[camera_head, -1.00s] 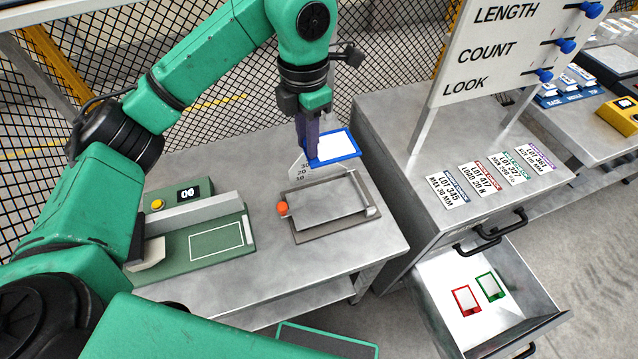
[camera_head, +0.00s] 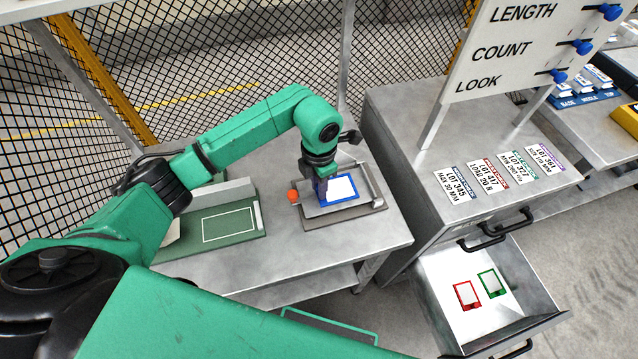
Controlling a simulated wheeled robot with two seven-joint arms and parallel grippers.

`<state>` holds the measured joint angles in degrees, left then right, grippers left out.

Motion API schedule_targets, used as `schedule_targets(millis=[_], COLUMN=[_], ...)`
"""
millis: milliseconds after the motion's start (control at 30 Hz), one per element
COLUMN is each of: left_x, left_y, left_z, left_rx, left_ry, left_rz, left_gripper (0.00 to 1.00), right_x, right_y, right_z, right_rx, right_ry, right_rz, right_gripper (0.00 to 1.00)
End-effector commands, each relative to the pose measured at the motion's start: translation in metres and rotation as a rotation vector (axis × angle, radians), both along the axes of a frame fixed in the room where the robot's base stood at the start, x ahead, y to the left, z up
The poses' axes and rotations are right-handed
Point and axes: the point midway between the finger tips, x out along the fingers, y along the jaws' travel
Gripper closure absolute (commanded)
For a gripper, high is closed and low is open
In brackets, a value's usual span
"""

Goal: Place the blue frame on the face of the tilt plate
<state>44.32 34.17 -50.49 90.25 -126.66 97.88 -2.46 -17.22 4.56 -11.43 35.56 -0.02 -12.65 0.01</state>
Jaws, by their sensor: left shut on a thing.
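The blue frame (camera_head: 354,197) has a white middle and lies over the grey face of the tilt plate (camera_head: 366,183), seemingly flat against it. Whether it fully touches the plate cannot be told. My left gripper (camera_head: 322,196) points down and is shut on the frame's left side. It hides part of that side. An orange knob (camera_head: 293,197) sits at the plate's left end. The tilt plate rests on a grey base (camera_head: 345,218) on the metal table. My right gripper is not in view.
A green fixture (camera_head: 232,222) stands left of the plate. An open drawer (camera_head: 425,298) at lower right holds a red frame (camera_head: 466,294) and a green frame (camera_head: 492,283). Lot cards lie on the cabinet (camera_head: 400,120) below a sign board (camera_head: 490,50). Mesh fencing stands behind.

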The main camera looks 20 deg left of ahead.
Motion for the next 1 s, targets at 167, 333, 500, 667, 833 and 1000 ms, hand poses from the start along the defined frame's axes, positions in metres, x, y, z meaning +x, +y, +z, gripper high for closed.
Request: schedule_targets(millis=[167, 333, 500, 667, 833, 1000], left_x=[0.000, 0.000, 0.000, 0.002, 0.002, 0.002], left_y=[0.000, 0.000, 0.000, 0.000, 0.000, 0.000], left_z=[-0.002, -0.002, -0.001, 0.011, 0.047, 0.090], left_rx=[0.000, 0.000, 0.000, -0.001, 0.000, -0.001], left_ry=[0.000, 0.000, 0.000, -0.006, -0.008, -0.007], left_rz=[0.000, 0.000, 0.000, 0.000, -0.001, 0.000], left_gripper=[0.52, 0.45, 0.45, 0.45, 0.45, 0.45], right_x=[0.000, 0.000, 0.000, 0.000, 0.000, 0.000], right_y=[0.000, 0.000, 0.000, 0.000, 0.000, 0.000], right_z=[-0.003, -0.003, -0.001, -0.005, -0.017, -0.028], right_rx=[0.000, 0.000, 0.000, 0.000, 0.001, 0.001], right_ry=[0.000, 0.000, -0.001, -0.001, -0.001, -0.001], right_rz=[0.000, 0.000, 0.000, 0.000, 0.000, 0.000], right_gripper=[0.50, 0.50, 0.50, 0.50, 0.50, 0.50])
